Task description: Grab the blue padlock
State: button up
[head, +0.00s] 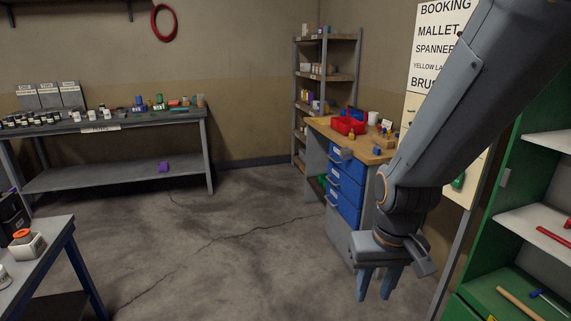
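My gripper (375,294) hangs at the lower right of the head view with its fingers pointing down. A gap shows between the fingers, and nothing is seen between them. It is in front of the wooden-topped workbench (372,145) and appears lower than its top. A small blue item (376,152) sits near the front of that top; it is too small to tell whether it is the blue padlock. Another small blue item (139,101) is among the goods on the long grey bench (150,122) at the left, also too small to identify.
Red bins (348,125) stand on the workbench above blue drawers (346,177). Grey shelves (327,77) stand behind it. A green cabinet (515,190) is close at the right. A table (48,262) is at the lower left. The cracked floor between is clear.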

aim_at(377, 151)
jog(key=u, duration=0.2)
jog(key=i, duration=1.8)
jog(key=z, duration=0.75)
jog(key=i, duration=1.7)
jog(key=z, duration=0.75)
